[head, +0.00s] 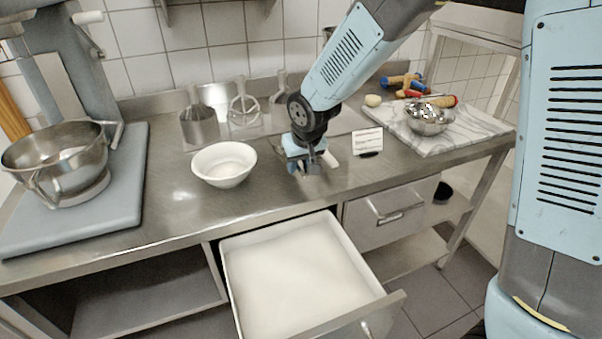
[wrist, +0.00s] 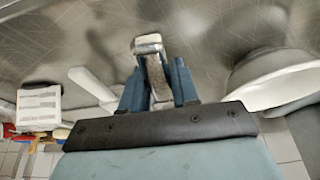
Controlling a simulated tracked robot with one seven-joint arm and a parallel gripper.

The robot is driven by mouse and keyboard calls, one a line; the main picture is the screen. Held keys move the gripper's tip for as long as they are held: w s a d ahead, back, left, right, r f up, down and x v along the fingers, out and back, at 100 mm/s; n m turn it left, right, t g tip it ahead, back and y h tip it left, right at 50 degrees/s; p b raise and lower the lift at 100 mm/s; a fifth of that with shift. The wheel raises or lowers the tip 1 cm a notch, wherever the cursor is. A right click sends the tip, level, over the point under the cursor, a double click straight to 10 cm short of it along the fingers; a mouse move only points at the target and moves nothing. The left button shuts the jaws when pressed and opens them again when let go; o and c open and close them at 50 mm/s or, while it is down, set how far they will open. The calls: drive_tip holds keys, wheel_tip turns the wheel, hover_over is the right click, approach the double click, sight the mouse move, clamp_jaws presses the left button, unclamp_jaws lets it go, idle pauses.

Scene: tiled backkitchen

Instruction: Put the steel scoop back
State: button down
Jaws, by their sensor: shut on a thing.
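My gripper (head: 308,160) is low over the steel counter, to the right of the white bowl. In the wrist view, my gripper's blue fingers (wrist: 157,82) are shut on a shiny metal piece, the steel scoop (wrist: 148,43). Its rounded end sticks out beyond the fingertips, and the rest is hidden by the fingers and the gripper body. I cannot tell whether it touches the counter. In front and below, an open drawer (head: 228,262) holds a smooth white filling.
A white bowl (head: 224,163) stands left of my gripper, also in the wrist view (wrist: 275,80). A small white card (head: 367,140) stands at right. A marble board (head: 462,137) carries a steel bowl (head: 429,118). Mixer attachments (head: 243,105) stand behind; a mixer bowl (head: 58,160) is at left.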

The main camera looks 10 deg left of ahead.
wheel_tip(320, 180, down, 3)
drive_tip(key=shift+w+f, duration=0.1)
drive_tip(key=shift+f, duration=0.05)
drive_tip(key=c, duration=0.8)
unclamp_jaws()
drive_tip(key=shift+c, duration=0.2)
drive_tip(key=v, duration=1.2)
